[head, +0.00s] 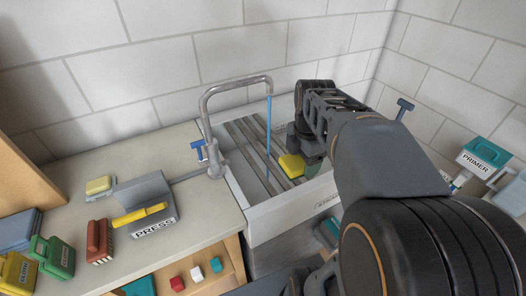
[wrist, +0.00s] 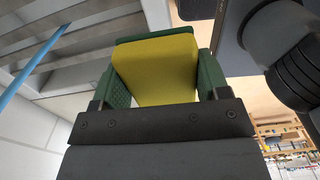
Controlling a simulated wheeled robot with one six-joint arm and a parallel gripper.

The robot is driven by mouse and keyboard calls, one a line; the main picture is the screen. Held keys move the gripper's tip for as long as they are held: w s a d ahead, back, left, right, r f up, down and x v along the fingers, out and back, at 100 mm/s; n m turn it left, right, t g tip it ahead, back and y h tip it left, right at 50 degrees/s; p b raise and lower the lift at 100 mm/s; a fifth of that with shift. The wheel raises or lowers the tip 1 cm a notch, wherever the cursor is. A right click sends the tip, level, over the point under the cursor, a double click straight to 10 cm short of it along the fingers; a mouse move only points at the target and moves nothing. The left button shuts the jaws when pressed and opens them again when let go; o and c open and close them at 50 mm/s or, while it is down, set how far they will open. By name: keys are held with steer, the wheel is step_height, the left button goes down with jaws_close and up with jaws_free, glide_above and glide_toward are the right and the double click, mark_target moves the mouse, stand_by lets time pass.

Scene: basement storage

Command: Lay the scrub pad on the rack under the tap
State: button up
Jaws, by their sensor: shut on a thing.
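The yellow scrub pad (head: 290,166) is held in my gripper (head: 303,165) over the right part of the sink, right of the water stream. In the wrist view the pad (wrist: 155,70) fills the space between the green fingers of my gripper (wrist: 157,85). The rack (head: 242,146) of grey slats spans the sink basin. The grey tap (head: 206,112) arches over it, and a thin blue stream (head: 268,130) falls from its spout onto the slats. I cannot tell the exact height of the pad above the rack. My arm hides the sink's right side.
On the left counter stand a grey press (head: 147,200) with a yellow handle, a yellow block (head: 98,186), a red-brown brush (head: 98,240) and green and yellow cloth containers (head: 52,256). A primer container (head: 484,155) is at the right. Tiled walls close off the back.

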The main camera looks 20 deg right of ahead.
steer(key=shift+w+f, duration=0.1)
steer(key=shift+w, duration=0.2)
steer(key=shift+n, duration=0.3)
steer(key=shift+w+d+f, duration=0.1)
steer(key=shift+w+f, duration=1.45)
steer(key=shift+w, duration=0.65)
steer(key=shift+w+d+f, duration=0.1)
steer(key=shift+w+f, duration=1.45)
steer(key=shift+w, duration=0.65)
steer(key=shift+w+d+f, duration=0.1)
steer(key=shift+w+f, duration=1.45)
steer(key=shift+w, duration=0.65)
steer(key=shift+f, duration=1.6)
steer(key=shift+f, duration=0.2)
steer(key=o, duration=0.9)
